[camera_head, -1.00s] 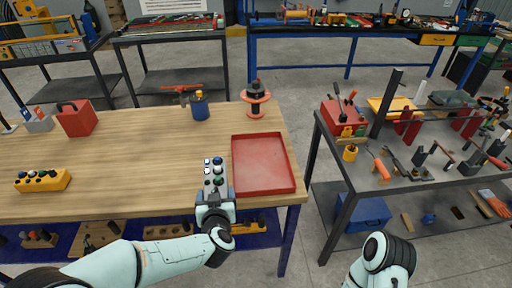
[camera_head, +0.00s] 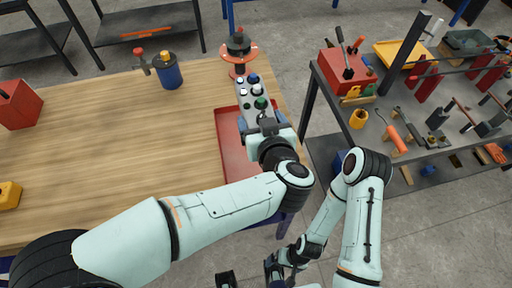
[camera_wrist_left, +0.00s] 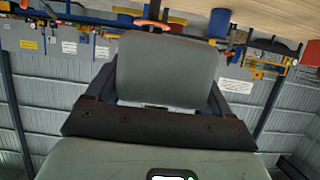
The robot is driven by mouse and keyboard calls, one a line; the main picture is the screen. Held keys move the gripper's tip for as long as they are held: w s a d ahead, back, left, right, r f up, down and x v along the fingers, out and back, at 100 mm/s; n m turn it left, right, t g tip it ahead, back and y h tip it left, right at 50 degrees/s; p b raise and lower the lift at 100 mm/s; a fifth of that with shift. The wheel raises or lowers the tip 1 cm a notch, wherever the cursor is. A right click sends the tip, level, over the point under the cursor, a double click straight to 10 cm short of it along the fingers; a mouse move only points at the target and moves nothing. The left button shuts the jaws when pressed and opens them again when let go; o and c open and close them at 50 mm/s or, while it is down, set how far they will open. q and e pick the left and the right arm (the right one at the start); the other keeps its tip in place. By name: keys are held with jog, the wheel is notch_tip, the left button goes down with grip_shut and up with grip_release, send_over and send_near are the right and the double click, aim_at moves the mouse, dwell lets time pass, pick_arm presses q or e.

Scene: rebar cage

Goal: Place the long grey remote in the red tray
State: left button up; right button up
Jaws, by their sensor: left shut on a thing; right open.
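The long grey remote (camera_head: 243,92), with white, blue, green and dark buttons on its face, is held in my left gripper (camera_head: 262,124). In the left wrist view the remote's plain grey side (camera_wrist_left: 168,72) fills the space between the fingers. The red tray (camera_head: 230,158) lies on the wooden table near its right edge. The remote and left gripper appear over the tray's far right part and, with my forearm, hide much of it. The gap between remote and tray cannot be judged. My right gripper (camera_head: 251,279) is open and empty at the bottom edge.
A red-and-black ringed object (camera_head: 238,50) stands just beyond the tray, close to the remote's far end in the picture. A blue cylinder (camera_head: 169,72) stands farther left. The table's middle (camera_head: 120,130) is clear. A tool-laden grey bench (camera_head: 400,135) stands to the right.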

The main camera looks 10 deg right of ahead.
pick_arm(q)
notch_tip(320, 180, down, 12)
jog(key=b, duration=0.3)
jog(key=shift+s+f, duration=0.1)
jog(key=shift+f, duration=0.1)
jog(key=shift+f+b, duration=0.7)
jog(key=shift+f, duration=1.8)
pick_arm(e)
jog(key=shift+s+f, duration=0.2)
jog(key=shift+f, duration=0.6)
jog(key=shift+s+f, duration=0.25)
jog(key=shift+f, duration=0.55)
jog(key=shift+s+f, duration=0.2)
jog(key=shift+f, duration=0.6)
pick_arm(q)
jog(key=shift+f, duration=0.1)
jog(key=o, duration=1.3)
jog(key=shift+f, duration=0.1)
jog(key=shift+c, duration=0.2)
jog(key=shift+r, duration=0.2)
jog(key=p+v, duration=0.1)
jog(key=v, duration=1.1)
pick_arm(e)
jog(key=shift+r, duration=0.5)
pick_arm(q)
jog(key=shift+d, duration=0.1)
jog(key=shift+f, duration=0.1)
pick_arm(e)
jog(key=shift+s, duration=0.1)
